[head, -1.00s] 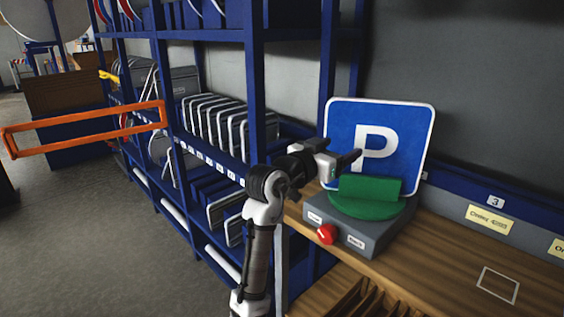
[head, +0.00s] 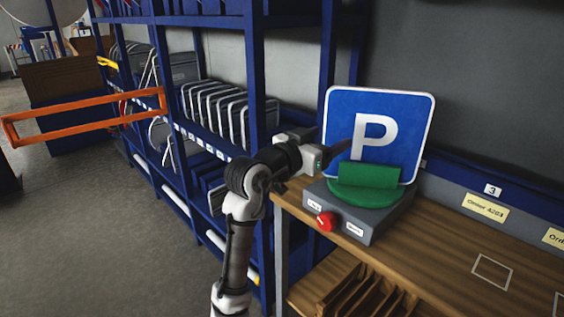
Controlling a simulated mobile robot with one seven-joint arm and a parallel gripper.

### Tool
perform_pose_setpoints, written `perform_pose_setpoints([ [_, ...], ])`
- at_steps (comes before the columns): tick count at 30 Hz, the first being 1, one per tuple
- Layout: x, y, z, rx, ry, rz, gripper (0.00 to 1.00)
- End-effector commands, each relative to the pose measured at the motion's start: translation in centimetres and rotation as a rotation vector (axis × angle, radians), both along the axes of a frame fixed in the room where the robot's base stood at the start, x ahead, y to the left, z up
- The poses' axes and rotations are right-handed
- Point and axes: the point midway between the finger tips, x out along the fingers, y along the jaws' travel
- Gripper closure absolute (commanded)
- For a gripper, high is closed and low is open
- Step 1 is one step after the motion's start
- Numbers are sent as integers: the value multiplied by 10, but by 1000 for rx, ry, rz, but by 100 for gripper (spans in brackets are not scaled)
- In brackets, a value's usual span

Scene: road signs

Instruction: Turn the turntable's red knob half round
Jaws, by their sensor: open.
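The turntable (head: 376,222) is a grey box with a green round plate (head: 362,199) on top, standing on the wooden bench. Its red knob (head: 326,221) is on the front face, between two small white labels. A blue parking sign (head: 403,122) with a white P stands upright in the green holder (head: 366,174), its face towards me. My gripper (head: 343,150) is above and behind the knob, beside the left edge of the sign. Its dark fingers point right and look open and empty; whether they touch the sign I cannot tell.
Blue shelving (head: 257,80) with several stored signs stands left of the bench. An orange frame (head: 85,128) shows at left. The wooden bench (head: 440,262) is clear right of the turntable, with a white outlined square. A wooden rack (head: 362,296) is below the front edge.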

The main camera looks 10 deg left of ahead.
Motion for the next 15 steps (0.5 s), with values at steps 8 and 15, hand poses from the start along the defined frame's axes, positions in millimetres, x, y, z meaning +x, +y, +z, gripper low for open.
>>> perform_pose_setpoints([
  [8, -46, 35, -1, -1, -1, 5, 31],
  [15, -81, 60, 0, 0, 0, 4, 31],
])
